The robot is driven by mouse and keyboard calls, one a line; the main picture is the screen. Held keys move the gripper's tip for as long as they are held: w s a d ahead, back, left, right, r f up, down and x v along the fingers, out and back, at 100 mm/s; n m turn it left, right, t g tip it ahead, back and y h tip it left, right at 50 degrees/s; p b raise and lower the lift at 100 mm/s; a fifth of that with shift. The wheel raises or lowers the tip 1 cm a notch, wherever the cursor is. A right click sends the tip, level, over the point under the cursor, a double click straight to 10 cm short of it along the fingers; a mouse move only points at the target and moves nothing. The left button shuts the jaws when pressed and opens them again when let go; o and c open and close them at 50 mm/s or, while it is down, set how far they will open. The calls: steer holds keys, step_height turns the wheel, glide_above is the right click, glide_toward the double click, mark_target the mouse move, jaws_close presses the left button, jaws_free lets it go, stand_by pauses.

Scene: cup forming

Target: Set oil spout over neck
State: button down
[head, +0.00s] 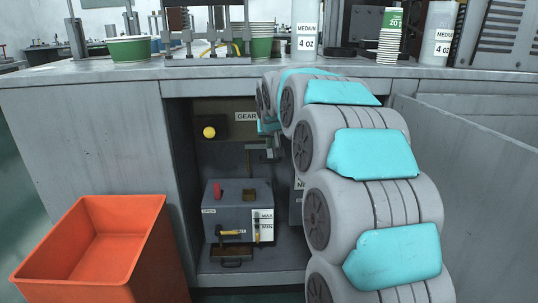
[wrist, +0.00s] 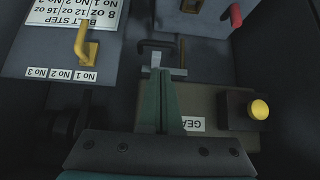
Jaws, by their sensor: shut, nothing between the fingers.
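My gripper (wrist: 158,76) is shut, its green fingers together with nothing visible between them. In the head view my gripper (head: 271,145) reaches into the cabinet opening, above and right of a grey oil box (head: 228,222). A thin dark upright pipe (head: 248,162), which looks like the oil spout, stands just left of the fingertips. Its lower end is close above a small brown neck (head: 249,194) on the box top; I cannot tell if they touch. In the wrist view a dark bent tube (wrist: 145,43) lies just past the fingertips.
A yellow button (head: 209,132) is on the back wall. In the wrist view a panel with a yellow lever (wrist: 84,40) stands to the left. An orange bin (head: 95,245) stands outside, left.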

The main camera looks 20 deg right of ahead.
mark_target(269, 155)
steer(key=shift+w+f, duration=0.1)
steer(key=x, duration=0.9)
steer(key=shift+w+d+f, duration=0.1)
steer(key=shift+w+f, duration=0.15)
steer(key=shift+w, duration=0.05)
steer(key=s+a+b, duration=0.3)
steer(key=s, duration=0.7)
steer(key=shift+a, duration=0.15)
steer(key=shift+s, duration=0.1)
steer(key=p+v, duration=0.1)
steer(key=v, duration=0.9)
